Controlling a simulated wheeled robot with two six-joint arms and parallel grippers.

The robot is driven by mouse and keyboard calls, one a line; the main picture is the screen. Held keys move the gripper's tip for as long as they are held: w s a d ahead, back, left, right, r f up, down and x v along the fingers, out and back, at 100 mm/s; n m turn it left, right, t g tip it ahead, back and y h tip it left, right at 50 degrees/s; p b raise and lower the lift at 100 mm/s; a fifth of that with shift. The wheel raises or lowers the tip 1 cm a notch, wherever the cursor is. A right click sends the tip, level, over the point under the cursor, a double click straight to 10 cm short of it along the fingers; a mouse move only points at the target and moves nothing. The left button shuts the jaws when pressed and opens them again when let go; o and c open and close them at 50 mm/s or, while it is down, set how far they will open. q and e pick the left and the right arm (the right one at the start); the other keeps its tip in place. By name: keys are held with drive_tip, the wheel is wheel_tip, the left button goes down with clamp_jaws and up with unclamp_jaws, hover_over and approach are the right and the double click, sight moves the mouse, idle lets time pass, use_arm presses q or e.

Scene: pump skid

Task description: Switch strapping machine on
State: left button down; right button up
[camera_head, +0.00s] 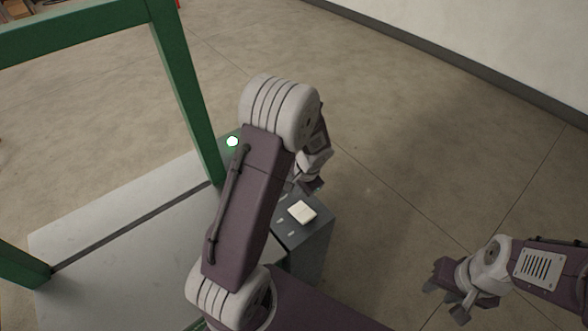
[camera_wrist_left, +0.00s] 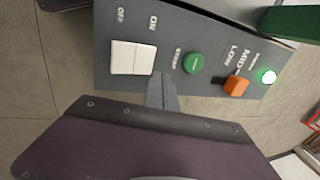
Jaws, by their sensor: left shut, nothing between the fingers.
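The strapping machine's grey control panel (camera_wrist_left: 210,35) fills the upper wrist view. It carries a white rocker switch (camera_wrist_left: 132,57) beside OFF and ON lettering, a green START button (camera_wrist_left: 194,63), an orange knob (camera_wrist_left: 236,86) and a lit green lamp (camera_wrist_left: 268,76). I cannot tell which way the rocker is tipped. My left gripper (camera_wrist_left: 162,92) is shut and empty, its tips by the panel between rocker and START button; contact is unclear. In the head view, the rocker (camera_head: 302,211) and lamp (camera_head: 232,141) show; my left arm hides other controls. My right gripper (camera_head: 444,301) is open and empty, away from the panel.
The machine's green frame (camera_head: 183,85) rises at the left over its grey table top (camera_head: 120,245). Open concrete floor (camera_head: 400,170) lies right of the panel, with a pale wall (camera_head: 500,45) behind.

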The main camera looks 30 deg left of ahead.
use_arm(q)
wheel_tip(320, 180, up, 8)
drive_tip(key=a, duration=0.1)
drive_tip(key=shift+w+a, duration=0.15)
drive_tip(key=shift+w, duration=0.05)
idle(0.3)
